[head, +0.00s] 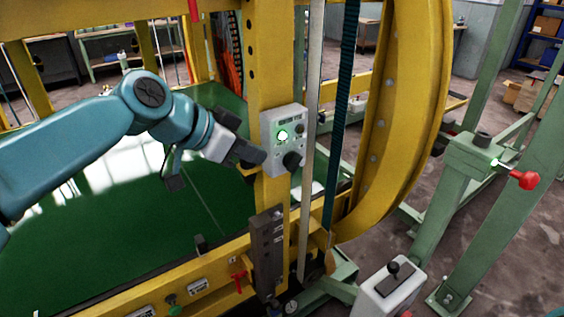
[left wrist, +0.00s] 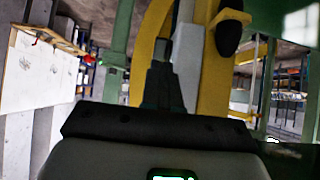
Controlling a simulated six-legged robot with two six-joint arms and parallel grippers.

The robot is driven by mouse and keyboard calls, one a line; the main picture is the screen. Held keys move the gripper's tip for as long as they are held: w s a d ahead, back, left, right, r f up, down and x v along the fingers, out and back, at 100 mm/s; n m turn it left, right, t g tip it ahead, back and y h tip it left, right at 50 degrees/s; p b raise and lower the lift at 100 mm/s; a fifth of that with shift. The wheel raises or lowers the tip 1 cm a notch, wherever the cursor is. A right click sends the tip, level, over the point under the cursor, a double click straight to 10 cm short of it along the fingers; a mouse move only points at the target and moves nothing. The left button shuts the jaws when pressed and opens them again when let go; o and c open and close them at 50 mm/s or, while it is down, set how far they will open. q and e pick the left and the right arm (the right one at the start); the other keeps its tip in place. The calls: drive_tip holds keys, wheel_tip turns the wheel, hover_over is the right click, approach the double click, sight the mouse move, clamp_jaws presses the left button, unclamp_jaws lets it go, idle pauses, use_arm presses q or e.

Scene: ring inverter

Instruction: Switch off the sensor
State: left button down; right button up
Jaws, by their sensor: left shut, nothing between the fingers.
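The sensor is a light grey box (head: 284,150) fixed to the yellow post, with a lit green lamp (head: 283,135) and a black knob (head: 292,160) low on its front. My left gripper (head: 257,156) is shut and empty, at the left edge of the box, pointing toward it at about knob height. I cannot tell whether the fingertips touch the box. In the left wrist view the dark closed fingers (left wrist: 163,75) point ahead, with a black knob (left wrist: 229,38) to their right. My right gripper is not in view.
The yellow post (head: 272,60) and large yellow ring (head: 400,120) stand close around the box. A dark toothed belt (head: 345,100) runs just right of it. A green stand with a red knob (head: 524,180) is at right. A grey lever box (head: 388,290) stands in front.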

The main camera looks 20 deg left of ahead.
sight(291, 169)
use_arm(q)
drive_tip(key=p+x, duration=0.1)
drive_tip(key=x, duration=0.6)
drive_tip(key=shift+w+d+f, duration=0.1)
drive_tip(key=shift+w+d, duration=0.05)
drive_tip(key=shift+w, duration=0.05)
drive_tip(key=shift+d+f, duration=0.1)
drive_tip(key=shift+f, duration=0.1)
drive_tip(key=shift+w, duration=0.1)
drive_tip(key=shift+w+d+f, duration=0.1)
